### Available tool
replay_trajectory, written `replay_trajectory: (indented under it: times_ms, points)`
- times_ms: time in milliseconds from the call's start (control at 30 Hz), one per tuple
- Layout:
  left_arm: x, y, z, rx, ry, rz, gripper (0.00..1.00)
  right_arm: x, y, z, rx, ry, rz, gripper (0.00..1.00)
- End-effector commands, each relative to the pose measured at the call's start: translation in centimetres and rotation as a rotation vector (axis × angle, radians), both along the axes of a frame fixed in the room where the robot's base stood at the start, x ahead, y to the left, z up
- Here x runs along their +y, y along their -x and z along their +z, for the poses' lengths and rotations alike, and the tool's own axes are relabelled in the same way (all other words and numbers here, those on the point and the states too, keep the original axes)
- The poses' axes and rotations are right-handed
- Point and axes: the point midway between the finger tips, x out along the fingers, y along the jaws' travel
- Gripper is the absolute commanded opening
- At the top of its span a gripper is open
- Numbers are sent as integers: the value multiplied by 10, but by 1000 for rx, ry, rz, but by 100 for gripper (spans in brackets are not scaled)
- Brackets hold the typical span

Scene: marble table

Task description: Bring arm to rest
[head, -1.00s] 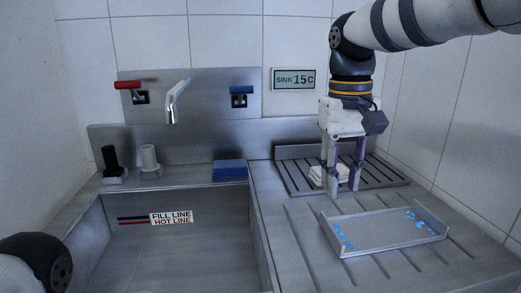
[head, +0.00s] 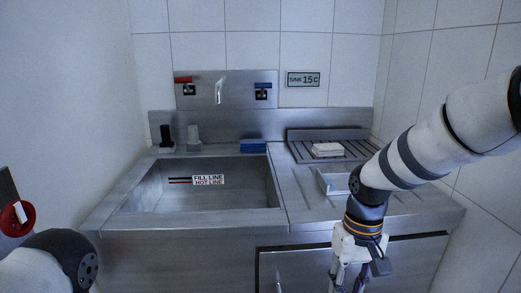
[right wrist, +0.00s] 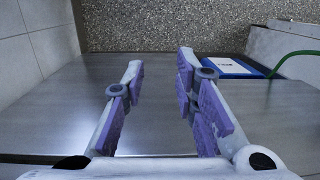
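My right arm comes in from the right in the head view and bends down in front of the counter. My right gripper (head: 349,281) hangs at the bottom edge, with its fingertips near or past the frame edge. In the right wrist view the right gripper (right wrist: 160,80) has its purple-padded fingers wide apart, with nothing between them. A smooth grey metal surface shows beyond the fingers. My left gripper is not in view; only a dark joint and white link of my left arm show at the lower left of the head view.
A steel sink (head: 205,205) holds no visible dishes. A white stack (head: 327,149) sits on the ribbed rack (head: 300,152). A shallow tray (head: 333,182) is partly behind my right arm. A blue sponge (head: 253,146) lies on the sink's back ledge. Speckled floor (right wrist: 160,25) shows in the wrist view.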

Motion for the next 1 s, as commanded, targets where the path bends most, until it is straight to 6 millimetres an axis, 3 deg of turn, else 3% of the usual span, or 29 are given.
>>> replay_trajectory:
  times_ms: [33, 100, 167, 233, 333, 400, 500, 633, 1000]
  points:
    - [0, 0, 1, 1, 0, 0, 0, 0, 24, -39, 31, -12, -4, 27]
    - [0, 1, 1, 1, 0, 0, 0, -1, 62, -92, 56, -30, -19, 27]
    - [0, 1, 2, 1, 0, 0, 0, -5, 104, -134, 76, -41, -36, 27]
    - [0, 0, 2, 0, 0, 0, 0, -10, 161, -174, 99, -44, -62, 27]
    - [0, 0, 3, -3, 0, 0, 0, -23, 248, -207, 127, -27, -98, 27]
    - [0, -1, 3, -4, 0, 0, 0, -34, 302, -213, 141, -4, -117, 27]
    - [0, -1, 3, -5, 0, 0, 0, -46, 356, -208, 153, 31, -129, 27]
    - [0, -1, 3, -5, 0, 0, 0, -55, 385, -200, 152, 57, -131, 27]
    - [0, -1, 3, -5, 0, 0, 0, -56, 386, -200, 147, 58, -132, 27]
